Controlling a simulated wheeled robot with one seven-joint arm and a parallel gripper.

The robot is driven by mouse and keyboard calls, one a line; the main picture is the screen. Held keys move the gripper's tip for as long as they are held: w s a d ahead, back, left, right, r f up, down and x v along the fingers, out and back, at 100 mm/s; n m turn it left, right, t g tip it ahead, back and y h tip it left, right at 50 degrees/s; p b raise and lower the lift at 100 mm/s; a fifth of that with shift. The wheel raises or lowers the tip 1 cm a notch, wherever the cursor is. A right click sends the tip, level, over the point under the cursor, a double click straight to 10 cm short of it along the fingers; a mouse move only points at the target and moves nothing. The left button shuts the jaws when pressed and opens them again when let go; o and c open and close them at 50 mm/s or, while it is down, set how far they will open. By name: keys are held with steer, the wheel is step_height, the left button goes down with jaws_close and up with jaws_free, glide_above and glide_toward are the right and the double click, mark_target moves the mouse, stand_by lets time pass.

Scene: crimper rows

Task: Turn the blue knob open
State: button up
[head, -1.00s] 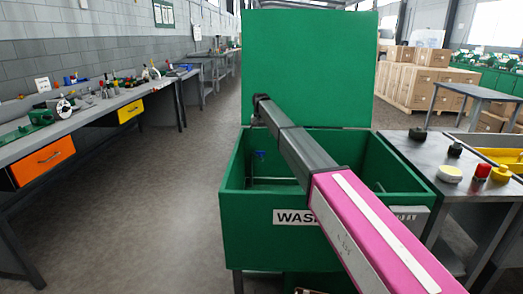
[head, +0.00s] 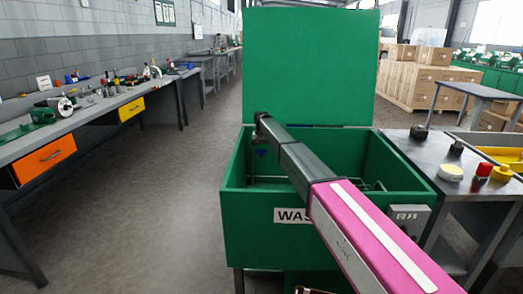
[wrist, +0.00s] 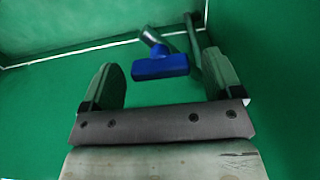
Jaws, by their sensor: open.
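The blue knob (wrist: 160,67) is a short blue bar on a grey metal pipe inside the green wash bin (head: 330,250). In the wrist view it sits just beyond and between my fingertips, with clear gaps on both sides. My gripper (wrist: 165,78) is open and empty, and I see no contact with the knob. In the head view the knob (head: 262,153) shows as a small blue spot just below the end of my arm. My fingers there are too small and dark to make out.
The bin's green lid (head: 310,65) stands upright behind it. A grey box (head: 409,219) is fixed to the bin's front right. A metal table (head: 425,160) with small items stands at right. A long workbench (head: 85,120) runs along the left wall, with open floor between.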

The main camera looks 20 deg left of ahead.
steer(key=c, duration=0.9)
steer(key=shift+n, duration=0.4)
steer(key=n, duration=0.3)
steer(key=shift+n, duration=0.3)
steer(key=n, duration=0.4)
steer(key=shift+n, duration=0.3)
steer(key=n, duration=0.4)
steer(key=shift+n, duration=2.5)
